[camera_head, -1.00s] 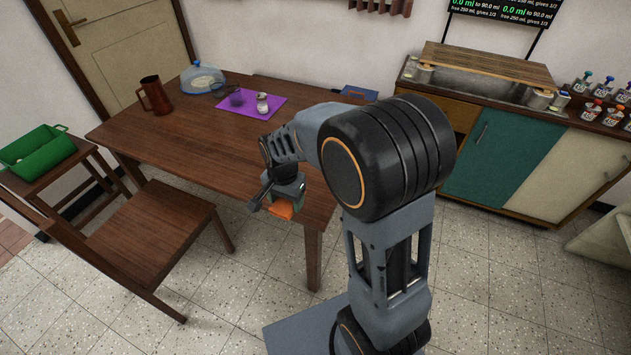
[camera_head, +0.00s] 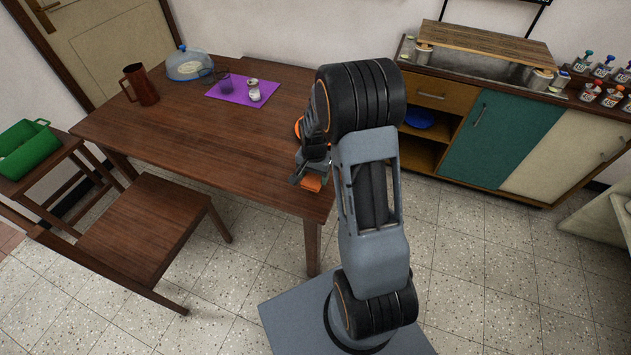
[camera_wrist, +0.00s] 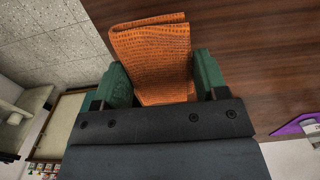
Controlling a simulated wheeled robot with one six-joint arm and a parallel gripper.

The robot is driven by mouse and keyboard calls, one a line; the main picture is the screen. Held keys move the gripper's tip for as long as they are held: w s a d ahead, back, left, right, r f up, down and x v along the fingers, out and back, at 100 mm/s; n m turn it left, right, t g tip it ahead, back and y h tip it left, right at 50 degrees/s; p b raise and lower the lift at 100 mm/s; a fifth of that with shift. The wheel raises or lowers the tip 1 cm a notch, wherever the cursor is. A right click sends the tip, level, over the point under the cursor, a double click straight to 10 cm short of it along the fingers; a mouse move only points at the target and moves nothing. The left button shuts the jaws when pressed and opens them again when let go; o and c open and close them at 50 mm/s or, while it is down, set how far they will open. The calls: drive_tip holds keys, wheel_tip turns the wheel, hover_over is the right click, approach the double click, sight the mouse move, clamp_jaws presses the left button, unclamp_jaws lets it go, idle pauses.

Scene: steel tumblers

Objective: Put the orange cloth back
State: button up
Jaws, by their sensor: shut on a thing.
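My gripper (camera_head: 312,176) is shut on the orange cloth (camera_head: 313,183), at the right front edge of the wooden table. In the wrist view the folded cloth (camera_wrist: 155,50) sits between the two green fingertips (camera_wrist: 160,82), with its far part sticking out past them. Table top shows behind it on the right and floor on the left. I cannot tell whether the cloth touches the table. The lower part of the cloth is hidden by the gripper in the wrist view.
On the table (camera_head: 190,140) are a brown pitcher (camera_head: 141,86), a clear dome (camera_head: 188,66) and a purple mat (camera_head: 240,93) with a dark cup (camera_head: 223,82) and a small white jar (camera_head: 254,91). A chair (camera_head: 145,225) stands in front. A blue bowl (camera_head: 419,118) sits in the open cabinet shelf.

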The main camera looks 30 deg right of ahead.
sight(317, 182)
drive_tip(key=shift+w+d+f, duration=0.1)
drive_tip(key=shift+d+f, duration=0.45)
drive_tip(key=shift+f, duration=0.15)
drive_tip(key=shift+w+d+f, duration=0.1)
drive_tip(key=shift+f, duration=1.6)
